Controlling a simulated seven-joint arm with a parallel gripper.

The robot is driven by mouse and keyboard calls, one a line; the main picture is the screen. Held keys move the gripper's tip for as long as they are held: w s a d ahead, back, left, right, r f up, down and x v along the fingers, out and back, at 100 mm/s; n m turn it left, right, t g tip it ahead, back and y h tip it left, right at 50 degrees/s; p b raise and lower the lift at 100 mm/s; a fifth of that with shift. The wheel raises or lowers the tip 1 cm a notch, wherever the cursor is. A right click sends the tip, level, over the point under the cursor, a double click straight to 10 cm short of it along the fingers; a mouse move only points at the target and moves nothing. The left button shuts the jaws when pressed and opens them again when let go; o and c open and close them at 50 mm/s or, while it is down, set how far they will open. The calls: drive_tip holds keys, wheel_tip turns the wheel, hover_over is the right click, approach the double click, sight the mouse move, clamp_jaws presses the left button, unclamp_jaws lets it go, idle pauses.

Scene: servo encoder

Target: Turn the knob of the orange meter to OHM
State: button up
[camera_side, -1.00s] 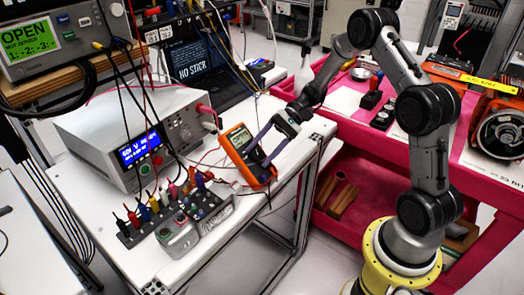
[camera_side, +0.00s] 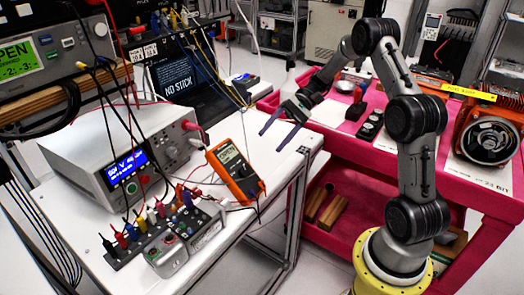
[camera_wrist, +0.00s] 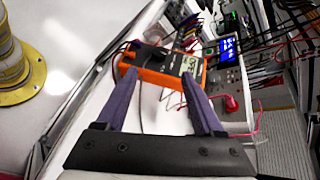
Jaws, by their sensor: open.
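The orange meter (camera_side: 235,171) stands tilted near the right edge of the white table, its grey display facing up. Its dial area is dark, and the knob's setting is too small to read. The meter also shows in the wrist view (camera_wrist: 154,77), beyond my fingertips, with its display towards the right. My gripper (camera_side: 271,141) is open and empty, up and to the right of the meter in the side view, apart from it. In the wrist view my two purple fingers (camera_wrist: 158,76) are spread wide, with the meter's orange body showing between and beyond their tips.
A white power supply (camera_side: 118,148) with a blue display stands left of the meter. Several coloured plugs and cables (camera_side: 150,215) sit in front of it, and thin leads run by the meter. A red cart (camera_side: 340,140) stands to the right.

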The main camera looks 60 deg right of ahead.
drive_tip(key=shift+v, duration=1.4)
drive_tip(key=shift+a, duration=0.1)
drive_tip(key=s+a+r+n+g+h, duration=0.1)
drive_tip(key=s+a+r+n+h, duration=0.15)
drive_tip(key=a+r, duration=0.5)
drive_tip(key=s+a+r+n+g+h, duration=0.1)
drive_tip(key=s+a+r+n+h, duration=0.1)
drive_tip(key=s+a+r+n, duration=0.35)
drive_tip(key=s+a+r+n+t+h, duration=0.15)
drive_tip(key=s+a+h, duration=0.35)
drive_tip(key=s, duration=0.5)
drive_tip(key=s+d+f+t+h, duration=0.3)
drive_tip(key=s+d+f+t, duration=0.1)
drive_tip(key=f, duration=0.1)
drive_tip(key=shift+s+d+n, duration=0.15)
drive_tip(key=shift+d+n, duration=0.1)
drive_tip(key=shift+n, duration=0.2)
